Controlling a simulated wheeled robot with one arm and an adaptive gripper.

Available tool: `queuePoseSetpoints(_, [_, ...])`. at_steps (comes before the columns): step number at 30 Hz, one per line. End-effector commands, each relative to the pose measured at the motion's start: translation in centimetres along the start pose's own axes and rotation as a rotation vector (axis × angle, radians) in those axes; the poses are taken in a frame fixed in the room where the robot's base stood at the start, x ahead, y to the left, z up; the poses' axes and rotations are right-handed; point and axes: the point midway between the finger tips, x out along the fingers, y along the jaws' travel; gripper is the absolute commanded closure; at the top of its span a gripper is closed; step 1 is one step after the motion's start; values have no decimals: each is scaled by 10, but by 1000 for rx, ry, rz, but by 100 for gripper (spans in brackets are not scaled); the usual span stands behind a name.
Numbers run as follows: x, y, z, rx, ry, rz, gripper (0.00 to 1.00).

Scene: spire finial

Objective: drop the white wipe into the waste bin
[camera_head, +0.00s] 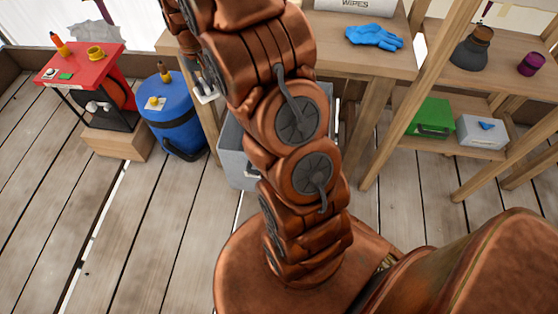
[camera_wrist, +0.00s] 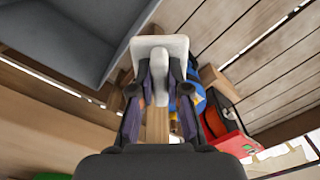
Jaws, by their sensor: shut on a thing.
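The white wipe (camera_wrist: 160,45) is pinched between the fingertips of my gripper (camera_wrist: 160,75) in the wrist view. In the head view the wipe (camera_head: 207,98) hangs small and white below my gripper (camera_head: 206,84), in front of the bench's left leg. The waste bin (camera_head: 236,150) is a grey open box on the floor, largely hidden behind my arm in the head view. In the wrist view the grey bin (camera_wrist: 65,38) fills the upper left, beside the wipe. The wipe appears outside the bin.
A wooden bench (camera_head: 345,55) bears a blue glove (camera_head: 374,36) and a wipes box (camera_head: 352,4). A blue barrel (camera_head: 176,118) and a red-topped cart (camera_head: 75,62) stand left. A right-hand shelf holds a green box (camera_head: 431,117) and a grey box (camera_head: 480,132). Plank floor at left is clear.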

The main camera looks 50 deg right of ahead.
Motion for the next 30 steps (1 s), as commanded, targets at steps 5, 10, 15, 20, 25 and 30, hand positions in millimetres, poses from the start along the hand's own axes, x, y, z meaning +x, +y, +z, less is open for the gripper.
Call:
queuePoseSetpoints(5, [50, 29, 4, 98, 1, 0, 100])
queuePoseSetpoints(10, [86, 55, 10, 188, 2, 1, 100])
queuePoseSetpoints(15, [122, 81, 17, 280, 3, 2, 100])
queuePoseSetpoints(20, [154, 104, 24, 364, 4, 2, 100])
queuePoseSetpoints(25, [184, 127, 33, 446, 5, 4, 100])
queuePoseSetpoints(30, [211, 146, 41, 516, 5, 5, 100])
